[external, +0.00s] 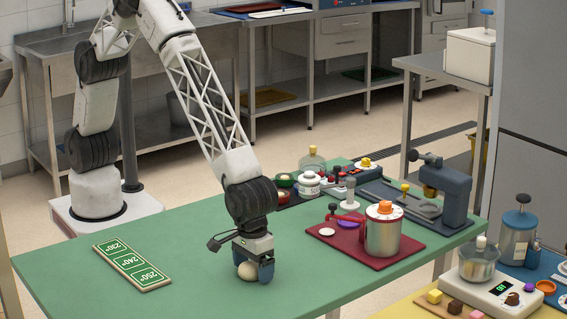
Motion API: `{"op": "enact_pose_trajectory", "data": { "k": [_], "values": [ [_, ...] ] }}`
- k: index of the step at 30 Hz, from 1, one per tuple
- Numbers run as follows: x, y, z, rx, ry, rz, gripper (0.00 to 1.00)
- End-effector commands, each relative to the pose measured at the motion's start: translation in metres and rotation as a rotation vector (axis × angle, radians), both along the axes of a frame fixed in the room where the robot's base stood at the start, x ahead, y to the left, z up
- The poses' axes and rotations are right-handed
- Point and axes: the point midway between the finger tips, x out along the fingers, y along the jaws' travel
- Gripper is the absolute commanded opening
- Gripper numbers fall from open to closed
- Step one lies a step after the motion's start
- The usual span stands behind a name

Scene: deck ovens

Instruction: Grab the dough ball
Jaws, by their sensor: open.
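The dough ball (247,271) is a small, round, cream-coloured lump on the green table (190,290). My gripper (253,272) points straight down over it, low to the table. Its dark fingers are open. One blue-grey finger stands at the right of the ball and another shows at its left, so the ball sits between them. The upper part of the ball is hidden by the gripper body. I cannot tell whether a finger touches it.
A green temperature sign (132,264) lies to the left. A dark red tray (350,240) with a metal pot (383,235) stands to the right. Behind are bowls, jars and a blue-grey press (450,190). The table's front left is clear.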

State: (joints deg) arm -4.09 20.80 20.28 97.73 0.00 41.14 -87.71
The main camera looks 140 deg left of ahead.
Motion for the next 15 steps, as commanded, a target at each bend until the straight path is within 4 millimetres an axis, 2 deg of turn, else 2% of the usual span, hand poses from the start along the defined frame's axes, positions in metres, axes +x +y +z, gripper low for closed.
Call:
{"op": "enact_pose_trajectory", "data": {
  "k": [13, 15],
  "values": [
    [-0.0001, 0.0, 0.0001, 0.0, 0.0, 0.0, 0.9],
    [-0.0001, 0.0, 0.0001, 0.0, 0.001, 0.0, 0.81]
  ]
}}
